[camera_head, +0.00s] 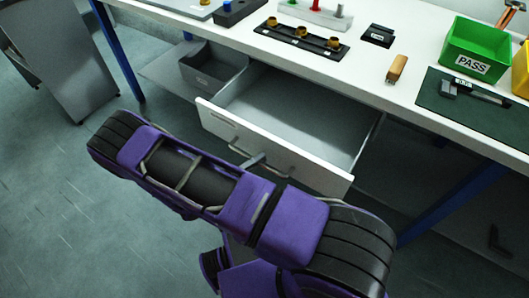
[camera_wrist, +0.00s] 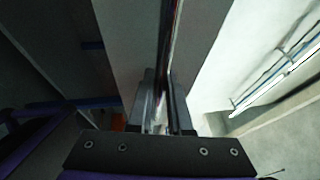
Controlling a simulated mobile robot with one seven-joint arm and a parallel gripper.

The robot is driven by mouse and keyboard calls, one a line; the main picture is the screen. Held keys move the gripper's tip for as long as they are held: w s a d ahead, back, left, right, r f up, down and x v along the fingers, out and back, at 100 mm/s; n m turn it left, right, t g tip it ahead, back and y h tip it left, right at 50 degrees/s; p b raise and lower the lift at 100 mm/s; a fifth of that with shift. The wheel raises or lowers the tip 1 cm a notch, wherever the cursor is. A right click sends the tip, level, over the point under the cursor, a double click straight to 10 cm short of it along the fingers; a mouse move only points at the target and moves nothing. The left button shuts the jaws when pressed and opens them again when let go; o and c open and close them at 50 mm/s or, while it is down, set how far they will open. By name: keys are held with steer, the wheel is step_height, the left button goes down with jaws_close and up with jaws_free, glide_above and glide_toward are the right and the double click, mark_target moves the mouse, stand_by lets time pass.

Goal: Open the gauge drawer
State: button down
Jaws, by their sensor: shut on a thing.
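The gauge drawer (camera_head: 292,148) is a white-fronted drawer under the bench in the head view. It stands pulled well out, and its grey inside shows empty where visible. Its bar handle (camera_head: 222,119) runs along the front, partly hidden behind my purple arm. My gripper (camera_wrist: 160,118) shows in the wrist view with its two dark fingers close together, shut on a thin bar that I take for the handle. In the head view my arm hides most of the gripper at the drawer front.
The white bench top (camera_head: 352,78) holds a black block with brass pieces (camera_head: 302,38), a wooden-handled tool (camera_head: 397,69), a green PASS bin (camera_head: 474,48) and a dark green mat (camera_head: 432,104). A grey bin (camera_head: 213,70) sits left of the drawer. Blue bench legs (camera_head: 121,55) stand either side.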

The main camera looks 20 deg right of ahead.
steer(key=s+a, duration=0.3)
steer(key=a, duration=0.2)
steer(key=shift+s+b, duration=0.35)
steer(key=shift+s, duration=0.05)
steer(key=c, duration=0.8)
jaws_free()
steer(key=shift+c, duration=0.2)
steer(key=b+v, duration=0.2)
steer(key=v, duration=1.5)
steer(key=shift+a, duration=0.25)
